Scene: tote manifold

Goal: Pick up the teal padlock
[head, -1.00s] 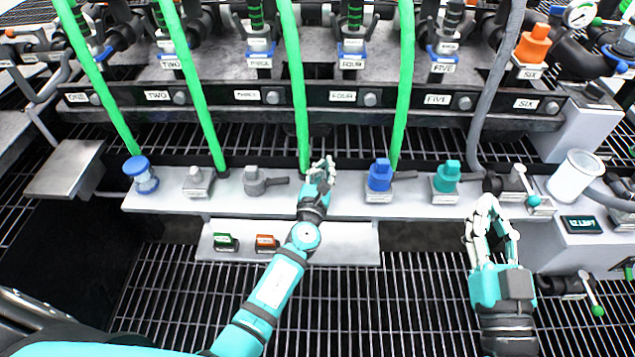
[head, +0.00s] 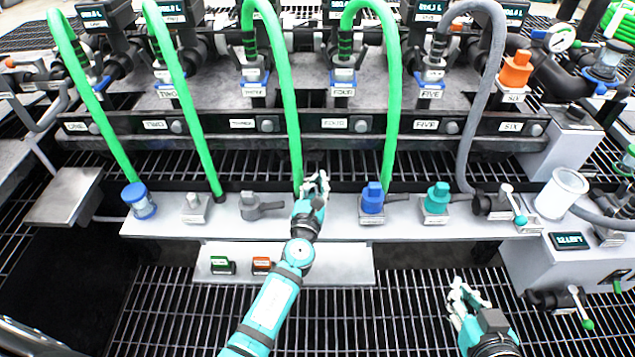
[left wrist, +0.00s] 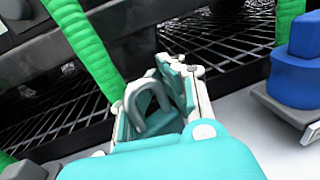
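The teal padlock (left wrist: 152,108) shows in the left wrist view as a raised grey-teal shackle between the finger pads. Its body is mostly hidden by the fingers and palm. My left gripper (left wrist: 160,95) is closed around it; it also shows in the head view (head: 314,184), over the pale shelf between the grey valve and the blue valve. The padlock cannot be made out clearly in the head view. My right gripper (head: 467,292) is at the lower right, over the floor grating, with its fingers apart and empty.
A green padlock (head: 222,265) and an orange padlock (head: 262,265) sit on the lower tray (head: 335,264). Blue (head: 372,199) and teal (head: 436,198) valves stand on the shelf. Green hoses (head: 289,110) hang down just behind my left gripper. A white cup (head: 562,193) stands at right.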

